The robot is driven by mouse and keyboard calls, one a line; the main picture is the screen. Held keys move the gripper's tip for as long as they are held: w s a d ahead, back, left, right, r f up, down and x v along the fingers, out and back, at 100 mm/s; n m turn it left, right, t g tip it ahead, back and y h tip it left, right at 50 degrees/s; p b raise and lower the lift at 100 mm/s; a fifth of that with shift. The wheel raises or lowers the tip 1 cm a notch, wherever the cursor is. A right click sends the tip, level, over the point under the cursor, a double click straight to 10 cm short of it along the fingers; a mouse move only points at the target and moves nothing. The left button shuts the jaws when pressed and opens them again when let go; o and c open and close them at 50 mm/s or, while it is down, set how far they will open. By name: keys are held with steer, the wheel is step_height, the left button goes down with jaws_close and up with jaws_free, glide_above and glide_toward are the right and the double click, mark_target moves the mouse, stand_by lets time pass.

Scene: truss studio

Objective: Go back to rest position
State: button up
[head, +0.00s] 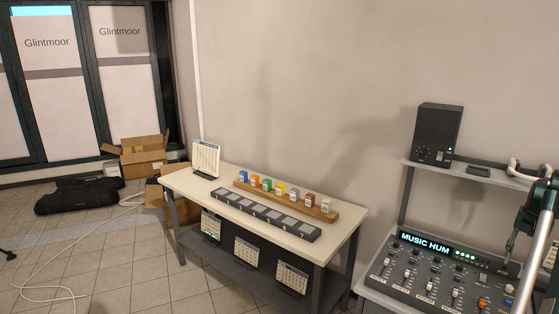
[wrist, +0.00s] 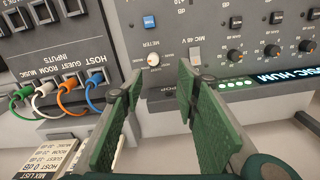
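My gripper (wrist: 160,85) shows in the wrist view as two green padded fingers, spread apart with nothing between them. I cannot tell whether a finger touches the console. In the head view my gripper (head: 512,240) is at the right edge, over the right side of the same console (head: 430,285). Its display (head: 426,245) reads MUSIC HUM. Part of my arm is cut off by the picture edge.
A patch panel (wrist: 60,60) with several coloured plugs is left of the fingers in the wrist view. In the head view, a speaker (head: 436,135) stands on a shelf (head: 470,174) above the console. A white table (head: 185,182) holds coloured blocks on a wooden rack (head: 322,214).

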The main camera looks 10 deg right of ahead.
steer(key=w+a+r+n+t, duration=0.1)
steer(key=w+a+r, duration=0.1)
steer(key=a+r, duration=0.65)
steer(key=w+a+r+n+h, duration=0.1)
steer(key=w+a+r, duration=0.15)
steer(key=a, duration=1.05)
steer(key=w+a+r+n+t, duration=0.1)
steer(key=a+r+n, duration=0.1)
steer(key=a+r, duration=0.6)
steer(key=s+a+r+n+t, duration=0.1)
steer(key=s+a, duration=0.2)
steer(key=a, duration=0.9)
steer(key=s+a+r+n, duration=0.1)
steer(key=s+a+r, duration=0.15)
steer(key=a, duration=0.95)
steer(key=s+a+f+n+t, duration=0.2)
steer(key=s+a+f, duration=0.2)
steer(key=s+a, duration=0.7)
steer(key=s+a+f+n+t+y, duration=0.1)
steer(key=s+a+f, duration=0.4)
steer(key=s+a, duration=0.6)
steer(key=a+n+t, duration=0.1)
steer(key=a+n, duration=0.1)
steer(key=a, duration=0.2)
steer(key=shift+s, duration=0.2)
